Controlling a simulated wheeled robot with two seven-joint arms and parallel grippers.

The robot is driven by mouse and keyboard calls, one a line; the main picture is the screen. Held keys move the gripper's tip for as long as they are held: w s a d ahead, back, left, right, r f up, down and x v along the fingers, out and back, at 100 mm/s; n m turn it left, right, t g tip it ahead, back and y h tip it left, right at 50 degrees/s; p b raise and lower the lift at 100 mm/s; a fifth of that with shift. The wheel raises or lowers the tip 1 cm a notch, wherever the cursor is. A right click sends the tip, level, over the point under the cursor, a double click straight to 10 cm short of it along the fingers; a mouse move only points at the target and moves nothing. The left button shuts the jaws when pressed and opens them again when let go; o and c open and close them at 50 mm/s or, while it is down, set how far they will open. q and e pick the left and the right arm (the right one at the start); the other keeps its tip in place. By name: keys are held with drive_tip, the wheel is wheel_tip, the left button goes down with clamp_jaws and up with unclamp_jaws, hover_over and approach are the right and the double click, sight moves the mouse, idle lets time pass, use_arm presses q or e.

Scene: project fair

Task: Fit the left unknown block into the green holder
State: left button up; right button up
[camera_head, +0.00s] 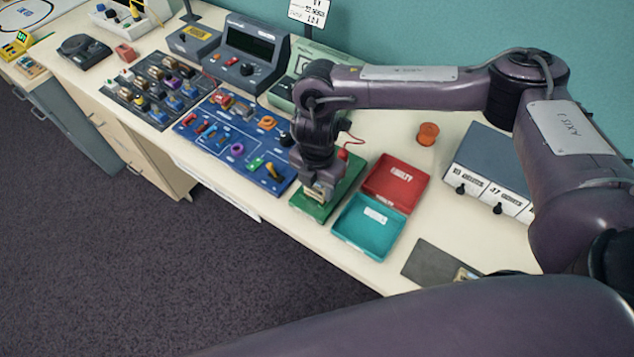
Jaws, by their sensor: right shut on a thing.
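The green holder (348,184) is a flat green board on the table, left of the two trays and partly covered by my right arm. My right gripper (317,197) points down over the front part of it. It is shut on a small pale block (313,194), mostly hidden by the fingers. I cannot tell whether this block touches the holder or hangs just above it. I cannot read any mark on it that shows it as the left unknown block. My left gripper is not in view.
A red tray (414,172) and a teal tray (345,226) stand right of the holder. A blue board (205,148) with several parts lies to its left. An orange spool (428,133), a grey box (488,152) and a dark mat (428,262) are further right.

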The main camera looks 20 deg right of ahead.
drive_tip(key=shift+f+b, duration=0.3)
drive_tip(key=shift+f, duration=0.2)
drive_tip(key=o, duration=1.5)
drive_tip(key=shift+o, duration=0.2)
drive_tip(key=shift+r, duration=0.15)
drive_tip(key=shift+r+p, duration=3.45)
drive_tip(key=shift+r, duration=0.5)
